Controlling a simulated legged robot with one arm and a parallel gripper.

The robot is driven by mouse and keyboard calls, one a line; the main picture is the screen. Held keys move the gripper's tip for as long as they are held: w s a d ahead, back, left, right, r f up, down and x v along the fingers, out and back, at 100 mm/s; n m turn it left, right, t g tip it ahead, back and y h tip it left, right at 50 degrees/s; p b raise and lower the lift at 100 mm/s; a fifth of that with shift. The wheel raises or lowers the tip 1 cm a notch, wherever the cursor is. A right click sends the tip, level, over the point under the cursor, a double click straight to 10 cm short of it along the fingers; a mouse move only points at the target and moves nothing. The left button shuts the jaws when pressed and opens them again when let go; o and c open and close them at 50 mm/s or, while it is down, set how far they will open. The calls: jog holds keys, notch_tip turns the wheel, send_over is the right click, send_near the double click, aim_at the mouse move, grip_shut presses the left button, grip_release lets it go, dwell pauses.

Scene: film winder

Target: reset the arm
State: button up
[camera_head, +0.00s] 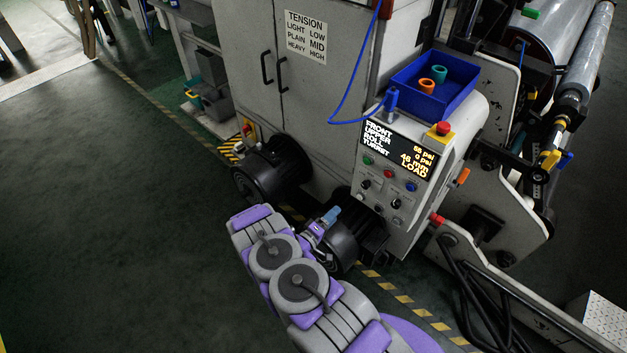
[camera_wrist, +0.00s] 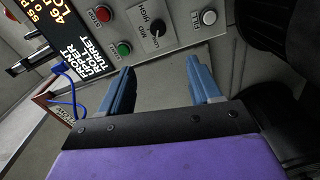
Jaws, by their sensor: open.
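My gripper (camera_head: 328,219) is in front of the lower part of the machine's control panel (camera_head: 405,222) in the head view. In the wrist view, my gripper (camera_wrist: 160,66) has its two blue fingers spread apart, with nothing between them. Beyond the fingers are a tension knob (camera_wrist: 156,30), a red button (camera_wrist: 103,14), a green button (camera_wrist: 124,48) and a white button (camera_wrist: 209,17). My purple and grey arm (camera_head: 300,287) reaches up from the bottom of the head view. I cannot tell the exact gap to the panel.
A blue tray (camera_head: 462,82) on the panel top holds an orange and a teal piece. A red emergency button (camera_head: 443,128) is beside the display (camera_head: 400,150). Black motors (camera_head: 270,168) stand low by the cabinet. Rollers (camera_head: 585,60) are at right. The left floor (camera_head: 110,220) is clear.

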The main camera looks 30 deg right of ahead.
jog(key=w+a+r+m+t+y, duration=0.1)
jog(key=w+a+r+y, duration=0.35)
jog(key=w+a, duration=0.25)
jog(key=w+a+r+m+y, duration=0.2)
jog(key=w+a+r+y, duration=0.1)
jog(key=w+a+y, duration=0.35)
jog(key=s+a+r+n+g+y, duration=0.1)
jog(key=s+a+r+y, duration=0.15)
jog(key=a+r, duration=0.5)
jog(key=s+a+r+y, duration=0.2)
jog(key=a+r+y, duration=0.3)
jog(key=r, duration=0.4)
jog(key=s+a+r+n+g+y, duration=0.1)
jog(key=s+r+g, duration=0.1)
jog(key=s+r, duration=0.45)
jog(key=s+a+r+g, duration=0.2)
jog(key=s+r, duration=0.2)
jog(key=s, duration=0.6)
jog(key=s+d+r+g+h, duration=0.1)
jog(key=s+d+r+g, duration=0.1)
jog(key=s, duration=1.2)
jog(key=s+d+r+m+g+h, duration=0.1)
jog(key=s+d+r, duration=0.3)
jog(key=s, duration=1)
jog(key=d+g+h, duration=0.1)
jog(key=d, duration=0.2)
jog(key=shift+s+d+g, duration=0.15)
jog(key=shift+d+g, duration=0.1)
jog(key=shift+g, duration=0.15)
